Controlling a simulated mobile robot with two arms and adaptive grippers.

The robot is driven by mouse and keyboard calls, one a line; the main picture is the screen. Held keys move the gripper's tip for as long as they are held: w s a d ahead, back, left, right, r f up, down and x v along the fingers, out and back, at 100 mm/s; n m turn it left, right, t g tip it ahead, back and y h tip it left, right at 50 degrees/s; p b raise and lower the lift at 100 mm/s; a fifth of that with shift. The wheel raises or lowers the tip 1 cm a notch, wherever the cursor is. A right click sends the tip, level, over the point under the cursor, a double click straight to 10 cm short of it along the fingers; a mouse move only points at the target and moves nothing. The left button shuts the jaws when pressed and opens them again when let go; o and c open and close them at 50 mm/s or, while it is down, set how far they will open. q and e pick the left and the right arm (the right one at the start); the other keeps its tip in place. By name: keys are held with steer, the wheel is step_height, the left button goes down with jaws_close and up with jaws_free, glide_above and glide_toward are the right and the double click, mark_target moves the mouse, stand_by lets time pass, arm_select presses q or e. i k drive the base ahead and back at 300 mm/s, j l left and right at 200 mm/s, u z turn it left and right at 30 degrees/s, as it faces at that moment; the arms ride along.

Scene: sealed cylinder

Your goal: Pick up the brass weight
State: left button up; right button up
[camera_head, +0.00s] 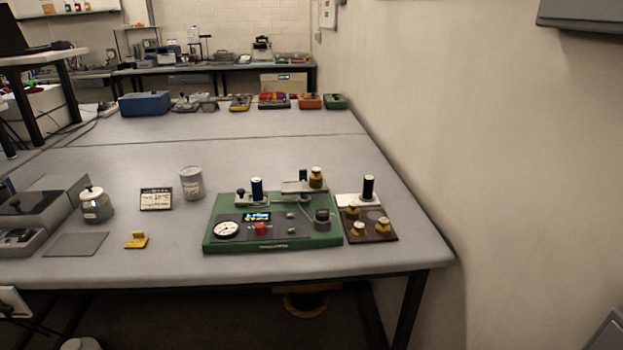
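Several brass weights show at the right of the near table. One brass weight (316,178) stands upright on a small raised plate at the back right of the green apparatus (285,243). Others sit on a dark brown tray (386,238) to the right: a front-left weight (358,229), a right weight (383,226) and a back-left weight (352,212). Which one the task means cannot be told. Neither of my grippers is in view.
A dark cylinder on a white base (357,200) stands behind the tray. The wall (500,150) runs close along the table's right side.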

mark_target(315, 178)
steer(key=i+z, duration=0.25)
steer(key=z, duration=0.15)
steer(key=i+j+z, duration=0.1)
steer(key=i+z, duration=0.15)
steer(key=z, duration=0.2)
